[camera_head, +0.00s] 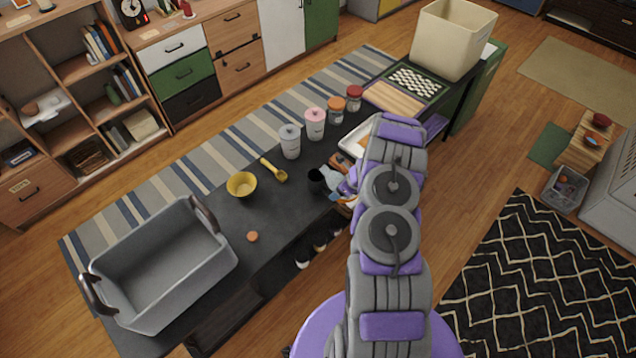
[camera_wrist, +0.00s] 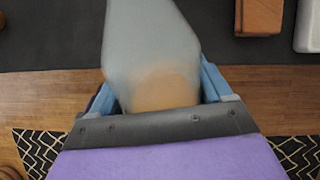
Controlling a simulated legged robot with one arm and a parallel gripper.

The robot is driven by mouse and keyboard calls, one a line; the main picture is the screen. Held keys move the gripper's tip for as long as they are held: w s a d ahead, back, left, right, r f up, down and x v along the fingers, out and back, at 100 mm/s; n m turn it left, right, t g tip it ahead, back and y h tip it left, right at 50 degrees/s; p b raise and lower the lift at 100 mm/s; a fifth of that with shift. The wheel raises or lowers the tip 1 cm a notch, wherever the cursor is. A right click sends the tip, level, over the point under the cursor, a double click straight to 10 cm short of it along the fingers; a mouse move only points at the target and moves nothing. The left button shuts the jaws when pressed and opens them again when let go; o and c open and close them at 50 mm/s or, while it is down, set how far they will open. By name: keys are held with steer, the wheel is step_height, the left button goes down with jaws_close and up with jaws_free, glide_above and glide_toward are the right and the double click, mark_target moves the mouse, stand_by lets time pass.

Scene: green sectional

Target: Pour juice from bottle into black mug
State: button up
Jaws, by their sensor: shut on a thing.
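My gripper (camera_head: 345,190) is over the front edge of the dark table, mostly hidden by my arm in the head view. In the wrist view, my gripper (camera_wrist: 163,85) has its blue fingers on either side of a pale translucent bottle (camera_wrist: 150,35) with an orange-tan patch at its near end. The bottle (camera_head: 330,178) shows in the head view as a small grey-blue shape, apparently tilted. The black mug (camera_head: 316,181) is just left of it, close to the bottle's end. I cannot tell whether they touch or whether juice flows. The mug does not show in the wrist view.
On the dark table (camera_head: 285,215) stand a grey bin (camera_head: 160,265), a yellow bowl (camera_head: 241,185), a yellow scoop (camera_head: 273,170), an orange disc (camera_head: 252,237), and lidded cups and jars (camera_head: 290,142). A white tray (camera_wrist: 308,25) and brown block (camera_wrist: 258,16) are right of the bottle.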

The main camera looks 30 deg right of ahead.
steer(key=shift+s+d+r+g+h+p, duration=0.15)
steer(key=shift+r+g+h+p, duration=0.35)
steer(key=shift+p, duration=2.75)
steer(key=shift+s+r+g+p, duration=0.2)
steer(key=shift+r+g+p, duration=0.5)
steer(key=shift+p, duration=1.6)
stand_by(0.9)
steer(key=shift+f+b, duration=0.4)
steer(key=shift+b, duration=0.05)
steer(key=b, duration=0.2)
steer(key=shift+w+f+b, duration=0.1)
steer(key=shift+f+b, duration=0.2)
steer(key=shift+b, duration=0.1)
steer(key=b, duration=0.3)
steer(key=shift+t+b, duration=0.3)
steer(key=shift+b, duration=0.05)
steer(key=shift+w+b, duration=0.1)
steer(key=shift+b, duration=0.5)
steer(key=b, duration=0.4)
steer(key=shift+w+f+t+y+b, duration=0.1)
steer(key=shift+f+t+y+b, duration=0.1)
steer(key=shift+t+y+b, duration=0.15)
steer(key=t+b, duration=0.1)
steer(key=b, duration=0.2)
steer(key=shift+w+f+b, duration=0.1)
steer(key=shift+b, duration=0.25)
steer(key=shift+y+b, duration=0.25)
steer(key=shift+b, duration=0.3)
